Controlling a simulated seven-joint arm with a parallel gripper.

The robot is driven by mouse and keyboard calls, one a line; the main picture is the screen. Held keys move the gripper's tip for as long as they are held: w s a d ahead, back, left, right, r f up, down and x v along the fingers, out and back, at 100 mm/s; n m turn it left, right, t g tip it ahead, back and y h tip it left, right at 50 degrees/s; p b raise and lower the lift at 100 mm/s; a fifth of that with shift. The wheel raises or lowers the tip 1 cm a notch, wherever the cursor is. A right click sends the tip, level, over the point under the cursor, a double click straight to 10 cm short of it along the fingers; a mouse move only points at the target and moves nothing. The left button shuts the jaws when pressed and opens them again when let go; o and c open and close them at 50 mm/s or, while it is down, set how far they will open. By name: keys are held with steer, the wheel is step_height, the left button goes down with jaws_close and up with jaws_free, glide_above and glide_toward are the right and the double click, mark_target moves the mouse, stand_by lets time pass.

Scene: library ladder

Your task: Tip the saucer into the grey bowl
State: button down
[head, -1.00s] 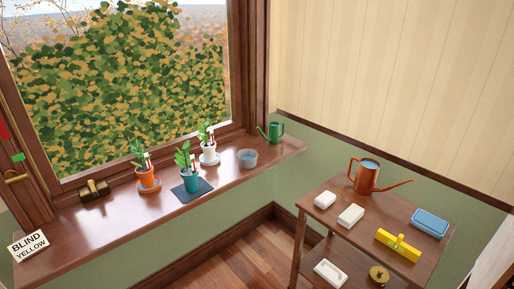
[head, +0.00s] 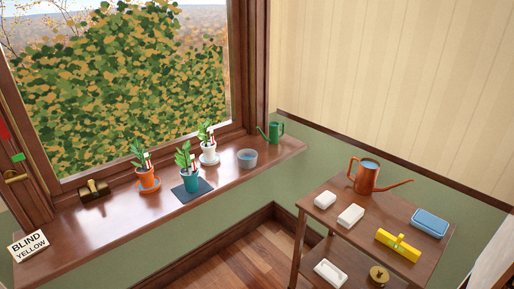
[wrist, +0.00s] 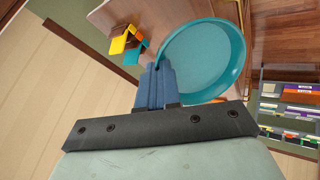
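A teal saucer (wrist: 203,60) fills the upper middle of the wrist view. My gripper (wrist: 155,88) has its blue fingers closed together at the saucer's near left rim and holds it. I cannot tell whether water lies in the saucer. The grey bowl (head: 247,158) stands on the windowsill in the head view, right of the plants, with bluish water inside. The bowl is not identifiable in the wrist view. My gripper and the held saucer do not show in the head view.
The windowsill (head: 120,213) carries a teal pot (head: 191,181) on a dark mat, an orange pot (head: 148,178), a white pot (head: 209,153) and a green watering can (head: 273,132). A wooden trolley (head: 328,213) holds a copper can (head: 367,177) and several boxes.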

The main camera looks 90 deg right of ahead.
stand_by(0.6)
